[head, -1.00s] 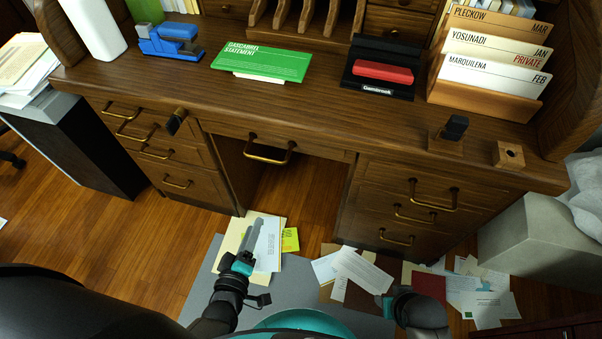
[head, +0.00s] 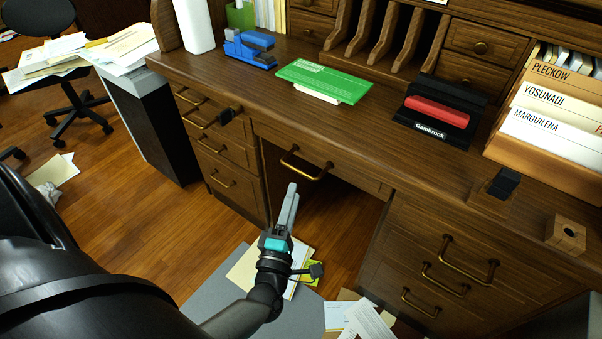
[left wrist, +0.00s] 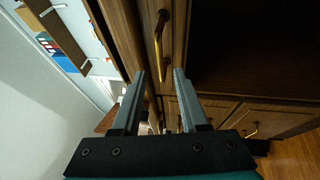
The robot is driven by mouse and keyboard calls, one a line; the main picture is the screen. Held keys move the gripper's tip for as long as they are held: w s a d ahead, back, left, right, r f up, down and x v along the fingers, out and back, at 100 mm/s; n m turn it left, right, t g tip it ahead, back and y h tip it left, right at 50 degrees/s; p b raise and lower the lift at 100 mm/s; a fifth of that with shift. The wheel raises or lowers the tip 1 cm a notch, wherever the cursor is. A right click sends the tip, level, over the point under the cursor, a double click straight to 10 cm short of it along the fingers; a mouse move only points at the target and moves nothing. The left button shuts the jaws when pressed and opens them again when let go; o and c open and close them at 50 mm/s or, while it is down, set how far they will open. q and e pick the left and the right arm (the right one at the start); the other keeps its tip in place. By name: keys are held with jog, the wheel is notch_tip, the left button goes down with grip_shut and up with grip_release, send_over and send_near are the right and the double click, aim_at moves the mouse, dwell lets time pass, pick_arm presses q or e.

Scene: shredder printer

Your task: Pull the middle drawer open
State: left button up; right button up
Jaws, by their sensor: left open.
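The middle drawer (head: 340,168) is the wide drawer under the centre of the wooden desk, and it looks shut. Its brass handle (head: 306,172) is a horizontal bar on the front. My left gripper (head: 291,192) is open and empty, its fingers pointing up toward the handle from just below it in the head view. In the left wrist view the handle (left wrist: 158,42) lies ahead of the gap between the two fingertips (left wrist: 160,73), and I see no contact. My right gripper is not in view.
Side drawers with brass handles flank the knee space, at left (head: 222,148) and right (head: 440,262). Papers (head: 362,320) lie on the floor below.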

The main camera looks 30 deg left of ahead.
aim_at(300, 170)
pick_arm(q)
jog(key=shift+b+x, duration=0.75)
jog(key=shift+x, duration=3.1)
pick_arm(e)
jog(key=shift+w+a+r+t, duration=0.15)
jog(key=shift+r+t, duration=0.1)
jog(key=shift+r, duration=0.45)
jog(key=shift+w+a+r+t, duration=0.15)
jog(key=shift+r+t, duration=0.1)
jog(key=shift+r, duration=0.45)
pick_arm(q)
jog(key=shift+c, duration=0.3)
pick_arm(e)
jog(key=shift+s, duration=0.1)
pick_arm(q)
grip_shut()
jog(key=shift+f, duration=0.1)
